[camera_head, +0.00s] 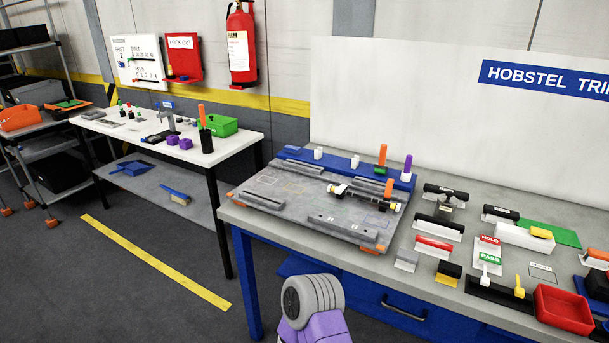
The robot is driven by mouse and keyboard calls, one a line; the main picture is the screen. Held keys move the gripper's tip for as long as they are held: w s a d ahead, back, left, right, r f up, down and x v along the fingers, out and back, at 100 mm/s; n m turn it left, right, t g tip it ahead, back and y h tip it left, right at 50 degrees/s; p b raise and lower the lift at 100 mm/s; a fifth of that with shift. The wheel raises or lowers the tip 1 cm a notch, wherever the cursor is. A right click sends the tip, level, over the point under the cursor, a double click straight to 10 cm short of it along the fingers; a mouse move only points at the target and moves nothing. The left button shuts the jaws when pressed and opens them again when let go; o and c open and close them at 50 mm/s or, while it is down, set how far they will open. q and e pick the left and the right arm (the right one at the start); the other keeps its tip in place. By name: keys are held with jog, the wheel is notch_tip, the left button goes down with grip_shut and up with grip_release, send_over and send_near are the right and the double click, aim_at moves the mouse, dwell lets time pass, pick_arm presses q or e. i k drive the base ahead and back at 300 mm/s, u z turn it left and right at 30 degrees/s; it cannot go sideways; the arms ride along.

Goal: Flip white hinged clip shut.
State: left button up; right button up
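Small white pieces stand in a row on the blue strip along the back of a grey fixture plate (290,205): a left white piece (318,153), a middle white piece (354,161) and a right white piece (405,177) below a purple handle. They are too small to tell which is the hinged clip or whether it is open. A dark and silver rod-like part (360,195) lies across the plate's middle. Neither gripper shows; only a purple and grey part of mine is at the bottom centre, below the bench's front edge.
A white table (240,142) stands left; floor between is clear.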

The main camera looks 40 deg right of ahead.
aim_at(337, 190)
jog(key=z, duration=0.4)
jog(key=i, duration=0.65)
jog(key=z, duration=0.65)
